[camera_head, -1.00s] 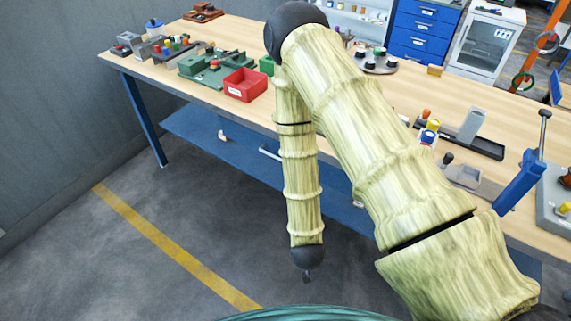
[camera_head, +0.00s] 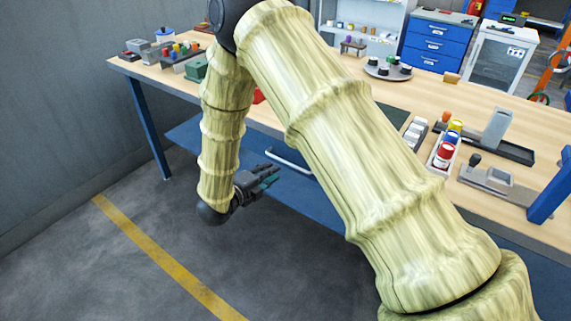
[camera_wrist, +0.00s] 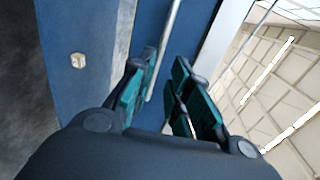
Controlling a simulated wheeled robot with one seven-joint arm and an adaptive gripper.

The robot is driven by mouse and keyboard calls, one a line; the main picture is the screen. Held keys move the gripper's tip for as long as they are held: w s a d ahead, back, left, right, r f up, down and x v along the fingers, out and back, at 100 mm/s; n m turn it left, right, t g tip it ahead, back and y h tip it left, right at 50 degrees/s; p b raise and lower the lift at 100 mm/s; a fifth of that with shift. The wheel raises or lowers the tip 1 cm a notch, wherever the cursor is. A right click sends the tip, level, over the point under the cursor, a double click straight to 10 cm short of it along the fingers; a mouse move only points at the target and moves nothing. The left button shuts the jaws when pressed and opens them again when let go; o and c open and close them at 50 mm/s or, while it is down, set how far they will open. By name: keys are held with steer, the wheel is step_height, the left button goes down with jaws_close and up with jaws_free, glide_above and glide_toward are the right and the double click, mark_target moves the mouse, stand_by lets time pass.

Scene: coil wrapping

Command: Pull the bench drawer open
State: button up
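The bench drawer has a pale bar handle (camera_head: 288,161) below the tabletop; my arm hides part of the front. In the wrist view the handle (camera_wrist: 170,38) runs lengthwise in front of a blue panel (camera_wrist: 147,28), which seems to be the drawer front. My gripper (camera_head: 270,176) is just left of and below the handle in the head view, fingers pointing toward it. In the wrist view my gripper (camera_wrist: 168,78) is open, and the bar shows in the gap, close to the left finger. I cannot tell whether they touch. No drawer opening is visible.
The wooden bench top (camera_head: 335,75) carries several parts, including a red and white bottle tray (camera_head: 443,155) and a round plate (camera_head: 388,72). A blue lower shelf (camera_head: 185,135) and bench leg (camera_head: 148,128) are on the left. The floor in front is clear, with a yellow line (camera_head: 165,255).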

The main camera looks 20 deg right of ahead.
mark_target(286, 162)
steer(key=p+x, duration=0.1)
steer(key=x, duration=0.8)
steer(key=shift+d, duration=0.1)
jaws_close()
